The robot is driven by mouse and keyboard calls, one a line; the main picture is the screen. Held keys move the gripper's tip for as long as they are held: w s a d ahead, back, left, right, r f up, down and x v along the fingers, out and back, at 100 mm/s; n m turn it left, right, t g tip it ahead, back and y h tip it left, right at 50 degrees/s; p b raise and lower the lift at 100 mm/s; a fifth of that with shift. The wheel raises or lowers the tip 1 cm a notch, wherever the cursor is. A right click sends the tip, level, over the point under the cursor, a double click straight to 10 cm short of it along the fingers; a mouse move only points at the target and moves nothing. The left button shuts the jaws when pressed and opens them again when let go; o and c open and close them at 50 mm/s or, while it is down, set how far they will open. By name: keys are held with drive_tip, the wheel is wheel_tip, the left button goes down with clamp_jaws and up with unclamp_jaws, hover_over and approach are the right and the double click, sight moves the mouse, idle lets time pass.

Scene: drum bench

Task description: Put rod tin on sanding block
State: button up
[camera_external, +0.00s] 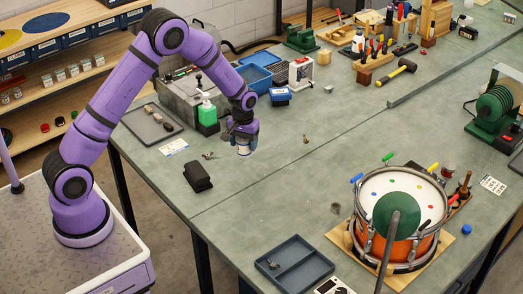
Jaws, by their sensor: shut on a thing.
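My gripper (240,126) is shut on a small round tin (244,146), which I take to be the rod tin. The tin is blue-grey with a pale lower edge, and my fingers hide its upper part. It is over the left part of the bench; I cannot tell whether its bottom touches the surface. A dark, low block (197,177), which looks like the sanding block, lies on the bench to the lower left of the tin, apart from it. Its top shows nothing on it.
A green bottle (207,111) and a blue box (280,96) stand behind my gripper. A grey divided tray (294,263) lies at the front, and an orange drum (374,236) stands on a board at right. The middle bench is mostly clear, with a few small parts.

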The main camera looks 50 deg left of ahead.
drive_tip(key=s+r, duration=0.1)
drive_tip(key=a+r, duration=0.1)
drive_tip(key=s, duration=0.1)
drive_tip(key=shift+s+a+r, duration=0.25)
drive_tip(key=shift+s+r, duration=0.05)
drive_tip(key=shift+r, duration=0.1)
wheel_tip(320, 180, up, 2)
drive_tip(key=r+m, duration=0.1)
hover_over(197, 170)
drive_tip(key=shift+a+f, duration=0.15)
drive_tip(key=shift+f, duration=4.05)
drive_tip(key=shift+f, duration=0.15)
drive_tip(key=o, duration=1)
